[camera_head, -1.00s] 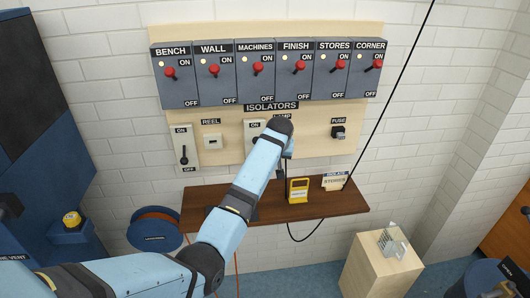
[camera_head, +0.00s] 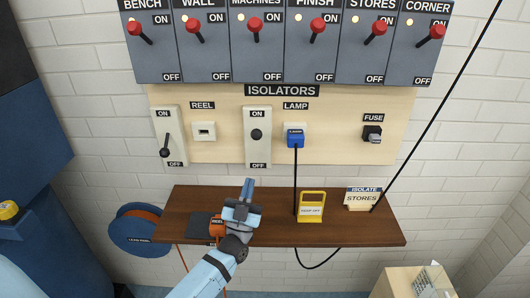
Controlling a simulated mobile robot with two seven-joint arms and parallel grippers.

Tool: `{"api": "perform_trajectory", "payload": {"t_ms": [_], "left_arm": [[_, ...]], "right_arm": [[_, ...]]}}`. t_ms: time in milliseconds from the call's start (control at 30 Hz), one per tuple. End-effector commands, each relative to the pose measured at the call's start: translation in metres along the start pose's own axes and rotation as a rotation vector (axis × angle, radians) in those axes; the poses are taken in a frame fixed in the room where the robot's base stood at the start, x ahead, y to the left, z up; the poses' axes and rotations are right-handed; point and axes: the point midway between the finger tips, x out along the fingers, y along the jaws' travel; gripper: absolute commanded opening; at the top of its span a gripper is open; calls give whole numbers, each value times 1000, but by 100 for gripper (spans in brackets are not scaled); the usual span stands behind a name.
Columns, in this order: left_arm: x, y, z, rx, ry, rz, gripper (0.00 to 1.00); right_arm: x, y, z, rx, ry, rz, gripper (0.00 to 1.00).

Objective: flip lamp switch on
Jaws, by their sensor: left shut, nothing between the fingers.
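The lamp switch (camera_head: 257,148) is a pale upright plate marked ON at the top and OFF at the bottom, left of the LAMP socket. Its dark round knob (camera_head: 256,134) shows near the plate's middle; which way it tilts is hard to tell. A blue plug (camera_head: 295,139) sits in the LAMP socket with a black cord hanging down. My left gripper (camera_head: 248,187) is shut and empty, fingers pointing up, over the shelf and below the switch, apart from it. My right gripper is not in view.
A similar switch (camera_head: 170,122) by the REEL socket has its lever down at OFF. Red-handled isolators (camera_head: 317,45) line the board above. The wooden shelf (camera_head: 355,232) holds an orange reel plug (camera_head: 217,228), a yellow tag (camera_head: 312,195) and a card holder (camera_head: 362,205).

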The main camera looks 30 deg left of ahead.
Motion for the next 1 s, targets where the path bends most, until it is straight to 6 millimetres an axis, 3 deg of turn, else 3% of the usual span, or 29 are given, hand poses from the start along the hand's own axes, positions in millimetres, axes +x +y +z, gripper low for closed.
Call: {"api": "perform_trajectory", "payload": {"t_ms": [167,500,700,1000], "left_arm": [[3,-8,-7,10,30,-30,0],[63,-9,-8,9,29,-28,0],[88,-9,-8,9,27,-27,0],[95,-9,-8,10,26,-26,0]], "right_arm": [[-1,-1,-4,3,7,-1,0],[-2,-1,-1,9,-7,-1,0],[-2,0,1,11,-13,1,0],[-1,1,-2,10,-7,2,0]]}}
